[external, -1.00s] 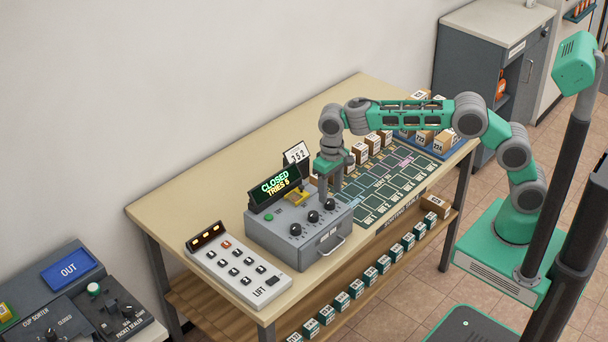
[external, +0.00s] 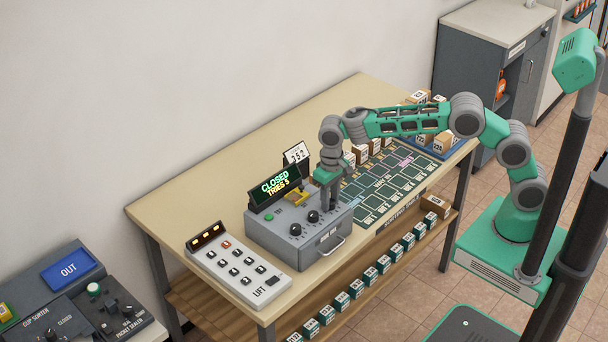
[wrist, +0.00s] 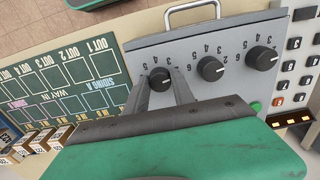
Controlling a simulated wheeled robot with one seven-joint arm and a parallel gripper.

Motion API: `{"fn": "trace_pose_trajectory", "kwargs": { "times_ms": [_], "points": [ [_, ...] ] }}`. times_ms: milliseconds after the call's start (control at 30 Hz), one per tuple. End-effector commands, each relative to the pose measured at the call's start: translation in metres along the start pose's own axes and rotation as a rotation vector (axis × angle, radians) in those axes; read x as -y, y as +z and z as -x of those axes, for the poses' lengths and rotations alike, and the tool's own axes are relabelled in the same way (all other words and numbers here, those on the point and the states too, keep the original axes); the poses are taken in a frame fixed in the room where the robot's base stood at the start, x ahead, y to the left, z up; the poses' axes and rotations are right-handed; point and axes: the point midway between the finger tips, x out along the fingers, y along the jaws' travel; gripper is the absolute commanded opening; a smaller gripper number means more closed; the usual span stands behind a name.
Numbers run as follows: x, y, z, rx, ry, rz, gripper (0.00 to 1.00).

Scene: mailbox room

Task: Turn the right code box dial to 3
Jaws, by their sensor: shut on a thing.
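The grey code box (external: 262,232) sits on the table with its handle at the front and a display (external: 275,187) reading CLOSED, TRIES 5. Two of its black dials, the left dial (external: 295,229) and the middle dial (external: 313,216), show in the external view. The right dial (wrist: 160,79) shows in the wrist view between the fingertips of my gripper (wrist: 162,84). My gripper also shows in the external view (external: 329,205), pointing down over the box's right end and hiding that dial. It is shut on the right dial. I cannot tell the dial's exact setting.
A lift keypad (external: 238,266) stands left of the box. The sorting mat (external: 385,185) and several small parcels lie to the right.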

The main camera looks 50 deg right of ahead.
Motion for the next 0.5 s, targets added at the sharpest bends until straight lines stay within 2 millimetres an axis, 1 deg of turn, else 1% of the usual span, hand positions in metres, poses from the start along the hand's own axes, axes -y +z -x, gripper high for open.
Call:
{"fn": "trace_pose_trajectory", "kwargs": {
  "times_ms": [33, 133, 500],
  "points": [
    [0.0002, -0.0001, 0.0003, -0.001, 0.000, 0.000, 0.08],
    [0.0002, -0.0001, 0.0003, -0.001, 0.000, 0.000, 0.00],
    [0.0003, -0.0002, 0.0003, -0.001, -0.001, 0.021, 0.00]
  ]
}}
